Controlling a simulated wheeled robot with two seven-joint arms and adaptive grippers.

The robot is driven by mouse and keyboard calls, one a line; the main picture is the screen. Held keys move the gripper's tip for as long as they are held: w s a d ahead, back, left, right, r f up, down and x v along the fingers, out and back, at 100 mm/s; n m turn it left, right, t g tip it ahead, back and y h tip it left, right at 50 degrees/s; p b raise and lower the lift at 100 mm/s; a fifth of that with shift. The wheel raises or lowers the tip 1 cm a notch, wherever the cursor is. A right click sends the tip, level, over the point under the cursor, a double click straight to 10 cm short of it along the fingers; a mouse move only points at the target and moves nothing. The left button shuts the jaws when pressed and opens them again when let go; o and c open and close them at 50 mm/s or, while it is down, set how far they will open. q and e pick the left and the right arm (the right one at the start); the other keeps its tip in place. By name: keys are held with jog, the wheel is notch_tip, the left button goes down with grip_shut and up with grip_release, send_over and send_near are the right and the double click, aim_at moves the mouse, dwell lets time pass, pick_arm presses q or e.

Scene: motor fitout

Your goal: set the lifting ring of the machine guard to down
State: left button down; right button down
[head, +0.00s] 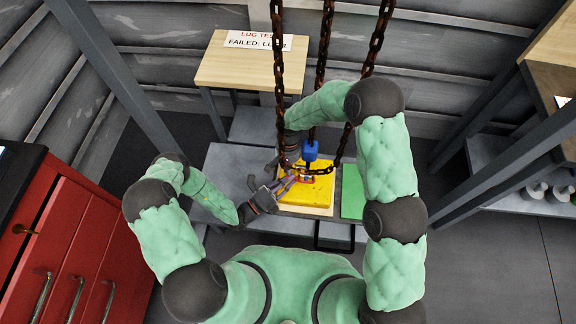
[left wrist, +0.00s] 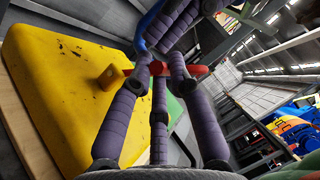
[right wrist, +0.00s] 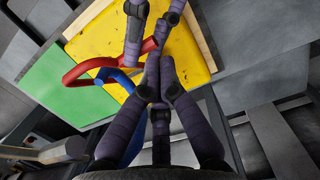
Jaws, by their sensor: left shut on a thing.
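The yellow machine guard (head: 322,194) lies on a light wooden board on the bench. Its red lifting ring (right wrist: 84,70) shows beside the guard's yellow top in the right wrist view and partly in the left wrist view (left wrist: 199,71). My left gripper (head: 287,184) is shut on the red ring, which passes between its purple fingers (left wrist: 160,68). My right gripper (right wrist: 160,72) has its fingertips together close to the ring, with nothing visible between them. A blue hook (head: 310,150) hangs at the ring; whether they are linked is unclear. Fingers hide part of the ring, and its exact tilt is unclear.
Rusty chains (head: 279,70) hang in front of the guard. A green plate (head: 353,192) lies right of it. The grey bench (head: 232,172) has bare room at left. A wooden table (head: 235,70) with a sign stands behind; a red cabinet (head: 62,240) stands left.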

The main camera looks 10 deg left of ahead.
jog(key=shift+s+f, duration=0.4)
jog(key=shift+s, duration=0.3)
pick_arm(q)
jog(key=c, duration=1.1)
grip_release()
jog(key=shift+c, duration=0.2)
pick_arm(e)
jog(key=shift+w, duration=0.1)
pick_arm(q)
jog(key=shift+a, duration=0.1)
